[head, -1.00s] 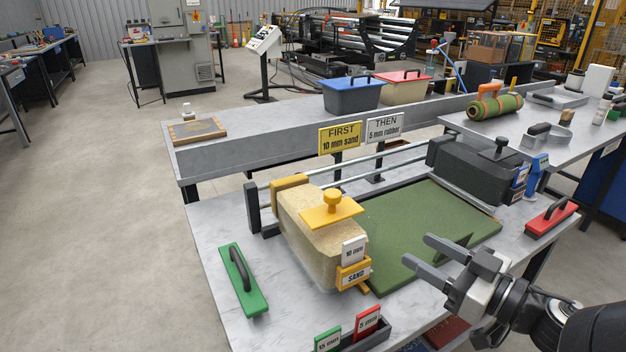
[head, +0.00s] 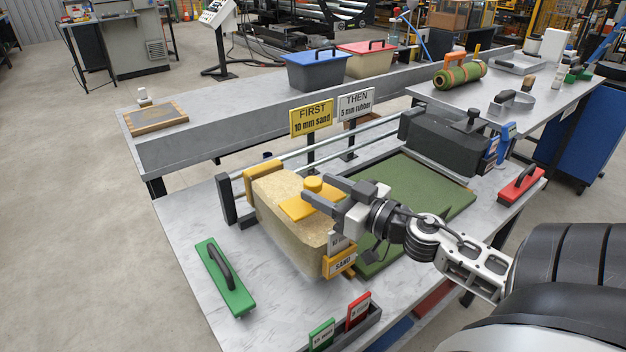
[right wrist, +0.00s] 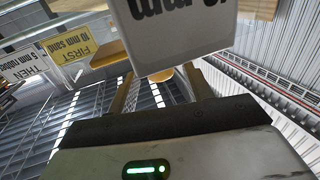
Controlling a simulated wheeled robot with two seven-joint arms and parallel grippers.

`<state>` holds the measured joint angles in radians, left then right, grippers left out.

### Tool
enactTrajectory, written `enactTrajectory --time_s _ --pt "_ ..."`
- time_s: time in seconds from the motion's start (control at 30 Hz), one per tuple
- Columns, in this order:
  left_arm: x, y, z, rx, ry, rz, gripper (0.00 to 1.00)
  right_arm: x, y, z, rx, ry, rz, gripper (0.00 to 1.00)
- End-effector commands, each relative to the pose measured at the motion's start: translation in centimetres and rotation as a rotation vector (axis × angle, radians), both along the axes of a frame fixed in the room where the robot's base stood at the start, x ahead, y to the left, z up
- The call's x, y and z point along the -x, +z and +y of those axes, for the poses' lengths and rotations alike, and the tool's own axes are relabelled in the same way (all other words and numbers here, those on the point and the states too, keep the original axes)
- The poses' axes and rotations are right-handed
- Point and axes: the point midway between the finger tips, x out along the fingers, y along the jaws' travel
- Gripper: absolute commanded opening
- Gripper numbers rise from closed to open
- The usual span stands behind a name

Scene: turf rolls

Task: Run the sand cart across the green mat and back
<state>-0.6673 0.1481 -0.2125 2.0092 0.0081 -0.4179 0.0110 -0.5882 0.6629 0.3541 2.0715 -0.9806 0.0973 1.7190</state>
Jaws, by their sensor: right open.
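The sand cart (head: 287,210), a sand-coloured block with a yellow plate and knob (head: 313,184) on top, stands on the rails at the left end of the green mat (head: 425,195). A yellow "SAND" tag (head: 341,262) is on its near side. My right gripper (head: 318,189) is open, its fingers at the cart's knob, one on each side as far as I can see. In the right wrist view, the yellow knob (right wrist: 160,74) shows between the fingers, partly behind a white label (right wrist: 175,32). I cannot tell if they touch it. My left gripper is out of view.
A dark cart (head: 447,138) stands at the far right end of the rails (head: 370,138). Signs (head: 312,118) read FIRST 10 mm sand, THEN 5 mm rubber. The mat is clear of objects.

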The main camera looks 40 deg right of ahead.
Motion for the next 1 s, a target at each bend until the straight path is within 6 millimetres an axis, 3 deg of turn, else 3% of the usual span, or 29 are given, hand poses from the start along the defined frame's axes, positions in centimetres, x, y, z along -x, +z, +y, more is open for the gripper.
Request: enactTrajectory --time_s 0.2,0.57,0.6,0.77,1.0 --pt "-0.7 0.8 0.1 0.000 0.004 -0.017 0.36 -2.5 0.1 0.4 0.000 0.000 -0.001 0.51" --pt "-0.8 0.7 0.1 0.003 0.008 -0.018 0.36 -3.0 0.0 0.5 0.000 0.000 0.000 0.51" --pt "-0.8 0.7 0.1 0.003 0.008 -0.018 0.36 -3.0 0.0 0.5 0.000 0.000 0.000 0.48" --pt "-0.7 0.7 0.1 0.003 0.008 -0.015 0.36 -3.0 0.0 0.5 0.000 0.000 0.000 0.03" --pt "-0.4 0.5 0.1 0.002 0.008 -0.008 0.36 -3.1 0.0 0.4 0.000 0.003 0.000 0.00"
